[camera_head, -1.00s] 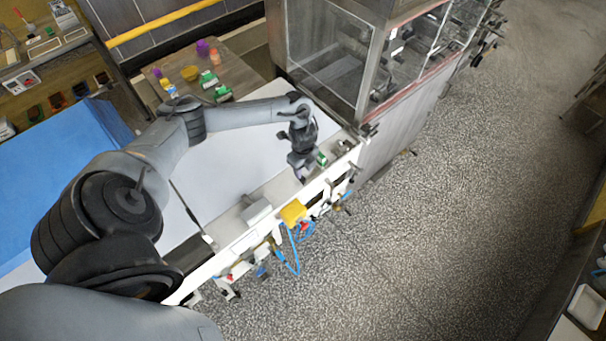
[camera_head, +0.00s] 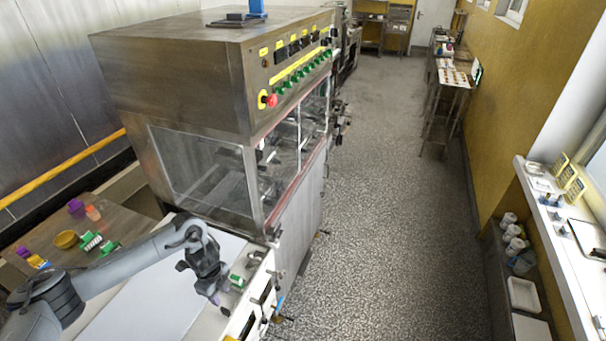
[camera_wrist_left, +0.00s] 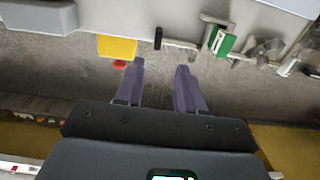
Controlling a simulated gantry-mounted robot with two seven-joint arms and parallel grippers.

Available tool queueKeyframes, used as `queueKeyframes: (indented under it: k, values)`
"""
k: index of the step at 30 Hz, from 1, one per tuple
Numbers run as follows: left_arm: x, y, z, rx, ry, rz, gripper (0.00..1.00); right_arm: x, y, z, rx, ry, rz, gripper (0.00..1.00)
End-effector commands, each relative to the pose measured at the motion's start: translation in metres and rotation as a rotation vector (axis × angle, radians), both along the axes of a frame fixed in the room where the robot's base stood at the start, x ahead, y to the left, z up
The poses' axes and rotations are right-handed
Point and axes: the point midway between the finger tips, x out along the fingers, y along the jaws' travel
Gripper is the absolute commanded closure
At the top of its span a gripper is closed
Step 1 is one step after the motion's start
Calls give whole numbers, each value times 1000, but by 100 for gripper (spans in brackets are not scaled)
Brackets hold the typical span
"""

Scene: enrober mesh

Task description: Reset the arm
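My left arm (camera_head: 110,275) reaches in from the lower left in the head view, over the white conveyor surface (camera_head: 160,305). Its gripper (camera_head: 219,299) points down near the conveyor's right edge, beside a small green-and-white part (camera_head: 237,281). In the left wrist view my left gripper (camera_wrist_left: 160,68) has its two fingers apart, with nothing between them. The floor shows behind them. My right gripper is in neither view.
A large steel enrober machine (camera_head: 215,75) with glass panels stands just beyond my left arm. A table (camera_head: 120,222) with small coloured items is at left. The grey floor aisle (camera_head: 390,220) is clear. A counter (camera_head: 565,235) runs along the right wall.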

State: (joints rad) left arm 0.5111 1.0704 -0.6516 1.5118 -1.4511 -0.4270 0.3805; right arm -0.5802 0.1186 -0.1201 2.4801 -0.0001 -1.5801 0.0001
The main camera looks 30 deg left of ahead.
Motion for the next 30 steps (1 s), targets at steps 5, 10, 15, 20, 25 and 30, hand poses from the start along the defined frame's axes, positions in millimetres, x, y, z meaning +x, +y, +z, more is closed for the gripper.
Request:
queueKeyframes:
  k: [5, 10, 15, 20, 25, 30]
  values:
    - [9, -47, -16, -28, -72, -51, 62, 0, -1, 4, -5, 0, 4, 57]
    - [19, -147, -32, -100, -242, -82, 62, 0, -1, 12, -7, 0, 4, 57]
    - [10, -261, -5, -214, -453, 96, 62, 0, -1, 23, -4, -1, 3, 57]
    - [-18, -292, 39, -261, -512, 428, 62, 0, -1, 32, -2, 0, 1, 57]
    - [-67, -275, 73, -253, -433, 816, 62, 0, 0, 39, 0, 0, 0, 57]
    - [-113, -254, 89, -226, -320, 1077, 62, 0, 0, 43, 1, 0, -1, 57]
